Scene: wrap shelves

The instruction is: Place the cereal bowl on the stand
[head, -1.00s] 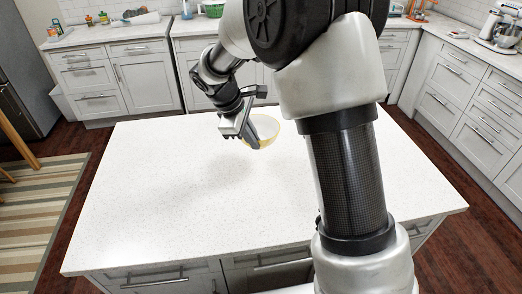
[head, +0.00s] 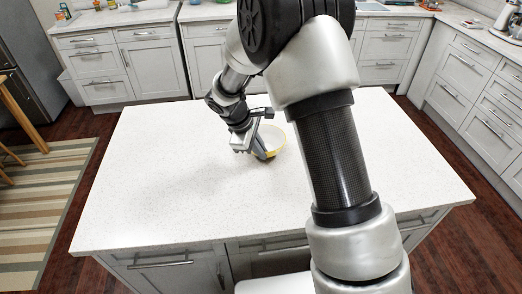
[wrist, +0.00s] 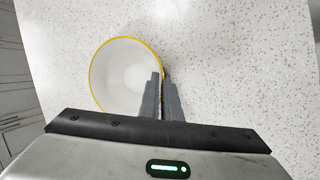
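The cereal bowl is white inside with a yellow rim and shows in the head view (head: 274,136) at the far middle of the island. It also shows in the wrist view (wrist: 122,70), left of and partly behind my fingers. My gripper (wrist: 161,80) is closed on the bowl's right wall, one finger inside and one outside. In the head view my gripper (head: 262,150) is at the bowl's near left side. The bowl looks roughly level; its height over the counter is hard to judge. No stand is visible in these frames.
The white speckled island top (head: 160,190) is otherwise bare, with free room left, right and in front. Grey cabinets and counters (head: 150,70) run along the back and right. A striped rug (head: 40,210) lies on the floor at left. My arm covers part of the island.

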